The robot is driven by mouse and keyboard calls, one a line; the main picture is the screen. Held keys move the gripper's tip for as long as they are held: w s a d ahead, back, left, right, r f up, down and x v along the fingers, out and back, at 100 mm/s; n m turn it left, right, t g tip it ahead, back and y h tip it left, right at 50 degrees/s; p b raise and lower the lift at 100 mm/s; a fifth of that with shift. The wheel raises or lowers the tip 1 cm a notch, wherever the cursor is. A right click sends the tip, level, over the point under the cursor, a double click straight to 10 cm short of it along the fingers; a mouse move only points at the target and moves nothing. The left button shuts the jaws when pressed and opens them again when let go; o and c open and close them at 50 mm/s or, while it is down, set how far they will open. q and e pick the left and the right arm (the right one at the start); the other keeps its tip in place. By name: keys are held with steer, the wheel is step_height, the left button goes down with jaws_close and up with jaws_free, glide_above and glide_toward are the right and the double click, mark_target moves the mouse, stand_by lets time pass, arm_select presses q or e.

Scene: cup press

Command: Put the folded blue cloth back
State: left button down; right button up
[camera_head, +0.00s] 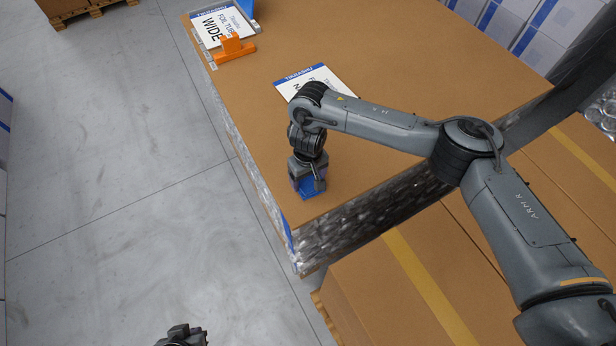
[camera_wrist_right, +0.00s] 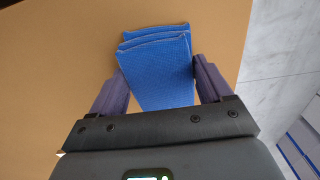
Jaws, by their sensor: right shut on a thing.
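The folded blue cloth (camera_head: 312,191) is at the near left corner of the brown table top, under my right gripper (camera_head: 308,182). In the right wrist view the cloth (camera_wrist_right: 158,70) shows its layered folds between the two fingers. My right gripper (camera_wrist_right: 157,85) is shut on the cloth. Whether the cloth rests on the surface or is slightly above it, I cannot tell. My left gripper (camera_head: 184,338) shows only in part at the bottom edge of the head view, away from the table; its fingers are not clear.
The brown table top (camera_head: 400,80) is mostly clear. A white sign (camera_head: 318,80) lies near my right arm. An orange holder (camera_head: 235,48) and another white sign (camera_head: 222,24) are at the far left edge. Wrapped boxes (camera_head: 560,30) stand at the back right. Grey floor lies left.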

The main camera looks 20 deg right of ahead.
stand_by(0.3)
steer(key=o, duration=0.9)
steer(key=shift+o, duration=0.2)
